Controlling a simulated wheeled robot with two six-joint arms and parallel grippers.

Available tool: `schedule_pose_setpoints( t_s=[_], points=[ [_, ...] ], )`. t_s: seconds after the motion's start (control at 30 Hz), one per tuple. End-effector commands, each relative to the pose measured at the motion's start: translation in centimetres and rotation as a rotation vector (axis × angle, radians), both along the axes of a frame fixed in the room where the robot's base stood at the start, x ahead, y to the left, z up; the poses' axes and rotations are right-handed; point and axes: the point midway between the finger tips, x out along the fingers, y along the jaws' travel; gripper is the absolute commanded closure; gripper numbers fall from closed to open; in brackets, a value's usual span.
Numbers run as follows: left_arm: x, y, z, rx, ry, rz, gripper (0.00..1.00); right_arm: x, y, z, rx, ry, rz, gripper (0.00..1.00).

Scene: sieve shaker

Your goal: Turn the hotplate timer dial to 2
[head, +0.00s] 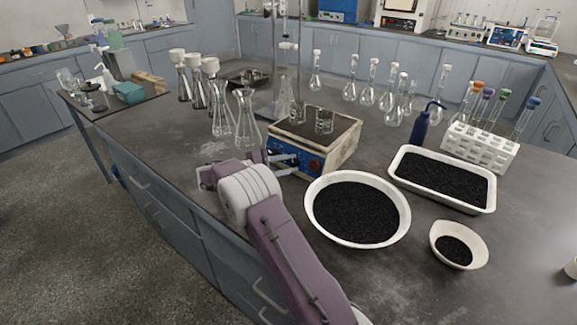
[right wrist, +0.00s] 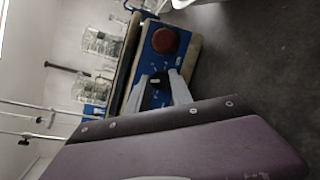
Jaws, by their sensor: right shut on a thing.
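The hotplate (head: 345,141) stands on the bench, with a tan body, a dark top and a blue front panel (head: 306,166). A red knob (head: 314,165) sits on the panel, also large in the right wrist view (right wrist: 165,40). A black dial (right wrist: 155,92) is beside it, between the two grey fingers of my right gripper (right wrist: 159,84). In the head view, my right gripper (head: 291,165) reaches the left part of the panel, shut on the dial and hiding it there. The dial's pointer and numbers are too small to read. My left gripper is not in view.
A round white bowl of black grains (head: 316,226) is just right of my right arm. A white tray (head: 490,205) and a test tube rack (head: 480,147) are farther right.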

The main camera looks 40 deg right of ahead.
Motion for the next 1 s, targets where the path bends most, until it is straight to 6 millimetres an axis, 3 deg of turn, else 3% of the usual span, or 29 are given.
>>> schedule_pose_setpoints(
  t_s=[0.5,1.0],
  points=[
    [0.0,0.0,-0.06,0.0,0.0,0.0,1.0,0.01,-0.04,-0.01,0.083,-0.271,-0.117,1.0],
    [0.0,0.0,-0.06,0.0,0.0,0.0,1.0,0.0,-0.03,-0.01,0.097,-0.318,-0.136,1.0]
  ],
)
